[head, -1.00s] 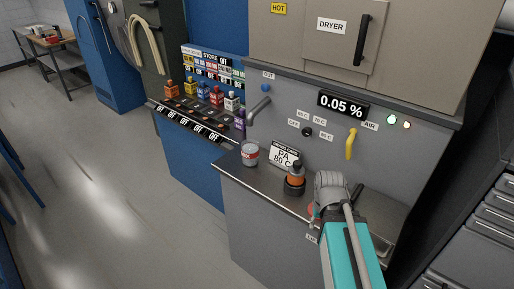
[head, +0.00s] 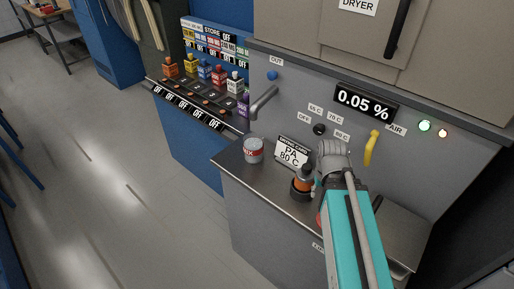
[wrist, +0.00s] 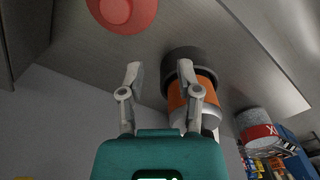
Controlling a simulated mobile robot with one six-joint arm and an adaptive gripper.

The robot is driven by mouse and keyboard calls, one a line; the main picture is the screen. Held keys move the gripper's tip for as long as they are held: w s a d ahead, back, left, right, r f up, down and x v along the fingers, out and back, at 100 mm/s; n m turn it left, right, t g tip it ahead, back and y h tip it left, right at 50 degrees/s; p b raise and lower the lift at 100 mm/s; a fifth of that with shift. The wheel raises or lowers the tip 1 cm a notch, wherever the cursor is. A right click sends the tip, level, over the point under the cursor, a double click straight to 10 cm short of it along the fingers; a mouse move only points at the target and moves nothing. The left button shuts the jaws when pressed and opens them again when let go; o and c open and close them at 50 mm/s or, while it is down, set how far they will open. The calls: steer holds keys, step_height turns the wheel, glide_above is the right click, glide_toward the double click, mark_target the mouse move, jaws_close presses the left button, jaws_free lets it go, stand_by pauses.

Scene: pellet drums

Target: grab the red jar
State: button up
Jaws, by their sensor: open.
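The red jar (head: 221,76) stands upright in the rack at the left, between a blue jar (head: 204,70) and a white jar (head: 236,83). My gripper (wrist: 151,72) is open, with nothing between its fingers. It is over the dryer's counter, well to the right of the red jar. In the head view my arm hides the fingers. An orange jar (wrist: 190,95) in a dark round holder (wrist: 183,62) is just beside the right finger in the wrist view. I cannot pick out the red jar among the small jars there.
A grey can with a red band (head: 254,150) and a "PA 80 C" sign (head: 293,153) stand on the counter (head: 237,169). A metal spout (head: 264,102) and yellow handle (head: 371,148) stick out. A round red thing (wrist: 125,10) is near the fingers. The floor at left is clear.

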steer(key=shift+a, duration=0.15)
step_height(320, 180, up, 6)
steer(key=w+p, duration=0.2)
steer(key=p, duration=0.4)
steer(key=w+a+r+n+t+y+p, duration=0.2)
steer(key=w+a+n, duration=0.4)
steer(key=w+a, duration=1.1)
steer(key=w+r+t+p, duration=0.1)
steer(key=w+r, duration=0.1)
steer(key=w, duration=0.1)
steer(key=shift+w+r+n+t+y, duration=0.2)
steer(key=shift+w+n+t+y, duration=0.1)
steer(key=shift+t, duration=0.1)
steer(key=shift+f, duration=0.1)
steer(key=b, duration=0.7)
glide_above(261, 139)
steer(key=s+d, duration=0.2)
step_height(261, 139, down, 7)
steer(key=shift+a+f+b, duration=0.3)
steer(key=shift+f+b, duration=0.1)
steer(key=shift+b, duration=0.1)
steer(key=shift+b+x, duration=2.3)
steer(key=shift+x, duration=0.35)
